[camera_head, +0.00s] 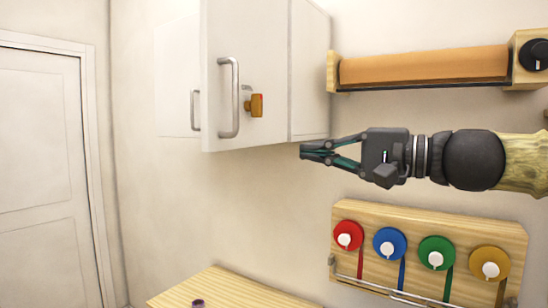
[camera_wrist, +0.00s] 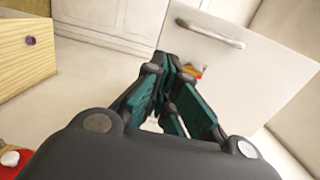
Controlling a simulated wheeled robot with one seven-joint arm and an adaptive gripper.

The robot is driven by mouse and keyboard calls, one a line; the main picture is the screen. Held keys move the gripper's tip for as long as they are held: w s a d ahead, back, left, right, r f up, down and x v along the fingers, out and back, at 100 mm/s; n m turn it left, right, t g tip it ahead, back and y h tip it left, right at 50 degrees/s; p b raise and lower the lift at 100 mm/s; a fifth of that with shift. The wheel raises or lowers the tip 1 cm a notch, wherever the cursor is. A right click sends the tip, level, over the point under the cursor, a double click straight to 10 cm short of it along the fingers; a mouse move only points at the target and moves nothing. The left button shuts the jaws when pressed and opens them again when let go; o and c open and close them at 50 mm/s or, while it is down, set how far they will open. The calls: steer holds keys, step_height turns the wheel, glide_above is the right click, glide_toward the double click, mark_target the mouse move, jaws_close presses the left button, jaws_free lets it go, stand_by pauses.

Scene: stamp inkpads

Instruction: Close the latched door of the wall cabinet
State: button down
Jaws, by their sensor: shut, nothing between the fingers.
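The white wall cabinet (camera_head: 309,70) hangs at the upper middle of the head view. Its door (camera_head: 265,60) appears to stand open, swung outward with its free edge to the left. The door carries a grey bar handle (camera_head: 228,97) and an orange latch (camera_head: 256,105). In the wrist view the handle (camera_wrist: 210,33) shows, and the latch (camera_wrist: 191,72) is partly hidden behind my fingers. My gripper (camera_head: 303,150) is shut and empty, pointing left, just below and right of the door's lower edge in the head view. I cannot tell whether it touches the door.
A second handle (camera_head: 195,110) is on a panel to the left. A shelf with an orange roll (camera_head: 425,66) is at the upper right. A wooden board (camera_head: 468,228) with several coloured discs is below my arm. A wooden surface (camera_head: 225,290) is at the bottom.

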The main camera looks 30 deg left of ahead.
mark_target(238, 148)
steer(key=a+p, duration=0.4)
steer(key=a, duration=0.9)
steer(key=shift+a, duration=0.25)
steer(key=shift+a+f, duration=0.1)
steer(key=shift+a, duration=0.05)
steer(key=shift+a+f+b, duration=0.1)
steer(key=shift+a+b, duration=0.05)
steer(key=shift+b, duration=0.35)
